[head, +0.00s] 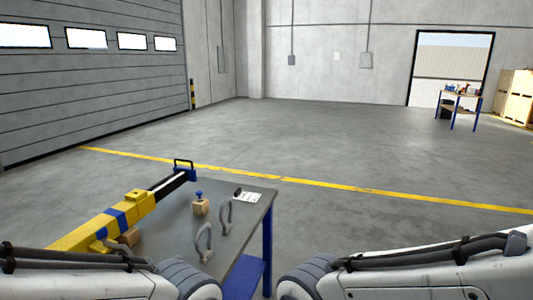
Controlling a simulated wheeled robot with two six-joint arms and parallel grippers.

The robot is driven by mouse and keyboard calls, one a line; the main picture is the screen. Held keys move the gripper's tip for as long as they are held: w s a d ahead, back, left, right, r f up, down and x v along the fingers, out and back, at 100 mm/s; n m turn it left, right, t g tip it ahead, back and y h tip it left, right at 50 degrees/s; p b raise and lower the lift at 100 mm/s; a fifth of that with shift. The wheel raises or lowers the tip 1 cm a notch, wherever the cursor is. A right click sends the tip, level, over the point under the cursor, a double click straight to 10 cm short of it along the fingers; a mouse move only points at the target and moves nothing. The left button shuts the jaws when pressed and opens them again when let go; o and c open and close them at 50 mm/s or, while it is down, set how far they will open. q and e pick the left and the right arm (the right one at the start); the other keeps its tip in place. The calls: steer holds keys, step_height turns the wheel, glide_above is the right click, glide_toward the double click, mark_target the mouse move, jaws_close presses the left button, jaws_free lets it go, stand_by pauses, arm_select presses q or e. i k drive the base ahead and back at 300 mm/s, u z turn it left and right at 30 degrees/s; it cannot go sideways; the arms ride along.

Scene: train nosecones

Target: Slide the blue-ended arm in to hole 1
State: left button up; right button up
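The blue-ended arm (171,184) is a black bar sticking out of the far end of a yellow beam (88,231) on the table. Its far tip is a blue block (185,174) with a black handle loop on top. The beam has a blue band and a small raised yellow block near the bar. I cannot make out hole 1 or any numbered hole. A blue-knobbed pin (199,196) stands in a wooden block (201,208) right of the beam. Both my arms cross the bottom of the head view, but neither gripper shows.
The grey table (255,222) has blue legs. Two grey loop handles (204,243) (226,217) and a white printed card (250,198) lie on its right part. Open floor surrounds it. A far workbench (461,96) stands at the back right.

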mark_target(181, 175)
steer(key=z, duration=0.8)
steer(key=i, duration=3.3)
steer(key=u, duration=3.5)
steer(key=i, duration=0.45)
